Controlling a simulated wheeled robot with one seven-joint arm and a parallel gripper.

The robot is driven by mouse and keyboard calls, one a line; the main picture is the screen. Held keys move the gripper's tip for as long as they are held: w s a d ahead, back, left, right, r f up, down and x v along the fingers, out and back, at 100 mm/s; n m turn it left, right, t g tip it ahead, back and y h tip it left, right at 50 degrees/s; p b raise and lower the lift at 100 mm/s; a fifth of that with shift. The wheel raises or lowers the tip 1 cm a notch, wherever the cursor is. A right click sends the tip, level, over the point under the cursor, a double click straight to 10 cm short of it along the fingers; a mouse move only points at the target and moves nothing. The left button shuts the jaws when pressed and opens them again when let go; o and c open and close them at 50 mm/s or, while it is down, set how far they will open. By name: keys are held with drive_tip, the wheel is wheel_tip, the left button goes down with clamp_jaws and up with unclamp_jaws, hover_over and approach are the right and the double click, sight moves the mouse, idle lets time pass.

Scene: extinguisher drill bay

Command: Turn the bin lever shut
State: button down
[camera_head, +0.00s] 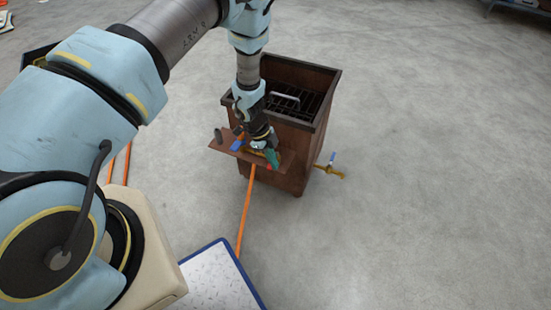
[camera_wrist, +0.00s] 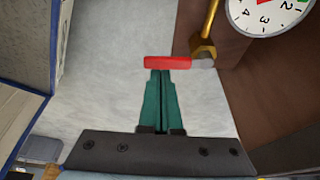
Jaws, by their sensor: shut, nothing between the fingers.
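The brown bin (camera_head: 300,115) stands on the floor with a dark grate in its open top. In the wrist view, a red lever (camera_wrist: 168,62) lies crosswise beside a brass fitting (camera_wrist: 205,46), next to the bin's brown wall (camera_wrist: 275,90). A second valve with a blue handle (camera_head: 332,158) sticks out at the bin's right side in the head view. My gripper (camera_head: 272,158) is at the bin's front, over its brown shelf. In the wrist view, my gripper's green fingers (camera_wrist: 160,73) are together, tips at the red lever's edge; I cannot tell whether they touch.
A grey cylinder (camera_head: 218,136) and a blue piece (camera_head: 237,144) are on the shelf (camera_head: 285,160). An orange hose (camera_head: 246,205) runs down to a white, blue-edged panel (camera_head: 218,278). The floor (camera_head: 450,190) at right is clear.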

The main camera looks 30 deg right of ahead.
drive_tip(key=shift+s+d, duration=0.1)
drive_tip(key=shift+d, duration=0.15)
